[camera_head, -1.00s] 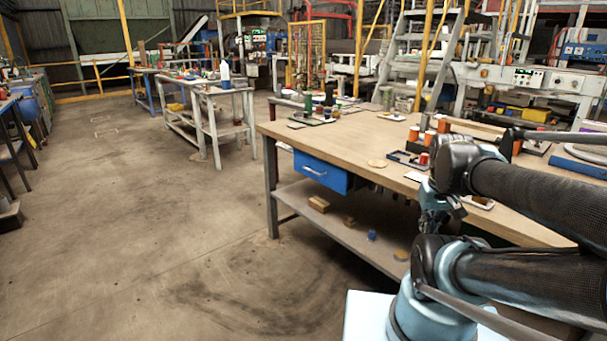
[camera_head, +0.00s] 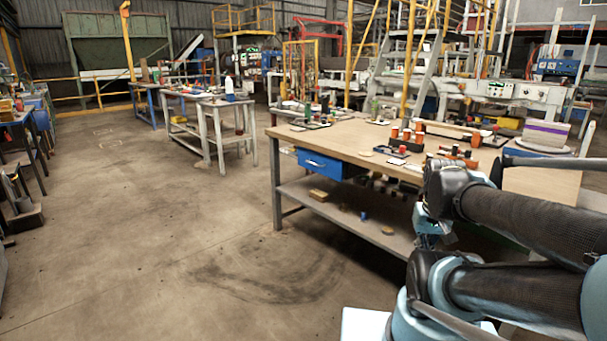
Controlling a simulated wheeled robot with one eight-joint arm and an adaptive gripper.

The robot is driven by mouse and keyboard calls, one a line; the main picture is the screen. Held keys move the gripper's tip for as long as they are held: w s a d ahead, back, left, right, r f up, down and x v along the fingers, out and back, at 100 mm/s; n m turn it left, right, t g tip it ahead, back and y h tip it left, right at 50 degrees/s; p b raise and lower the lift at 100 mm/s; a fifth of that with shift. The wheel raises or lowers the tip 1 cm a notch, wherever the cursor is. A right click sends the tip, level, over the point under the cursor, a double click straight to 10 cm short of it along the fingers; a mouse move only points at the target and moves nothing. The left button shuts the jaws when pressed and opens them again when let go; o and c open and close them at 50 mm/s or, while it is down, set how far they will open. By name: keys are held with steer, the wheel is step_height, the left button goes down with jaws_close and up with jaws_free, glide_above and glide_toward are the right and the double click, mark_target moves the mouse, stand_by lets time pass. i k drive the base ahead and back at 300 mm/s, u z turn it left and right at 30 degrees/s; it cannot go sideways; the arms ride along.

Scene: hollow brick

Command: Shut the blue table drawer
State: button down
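The blue table drawer (camera_head: 320,163) hangs under the left end of the wooden workbench (camera_head: 340,137) in the head view. Its front has a pale bar handle, and part of its blue right side shows. I cannot tell from here how far it stands out from the bench. My arm is folded at the lower right, in front of the bench's right part and well apart from the drawer. My gripper cannot be made out in this view.
The bench's lower shelf (camera_head: 345,212) holds a few small items. The bench top carries orange cylinders (camera_head: 407,134) and trays. Open concrete floor (camera_head: 190,240) lies left and in front of the bench. Another worktable (camera_head: 222,105) stands behind at left; dark objects (camera_head: 22,205) stand at the left edge.

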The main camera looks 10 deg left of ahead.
mark_target(335, 169)
steer(key=u, duration=0.85)
steer(key=i, duration=1.3)
steer(key=z, duration=0.3)
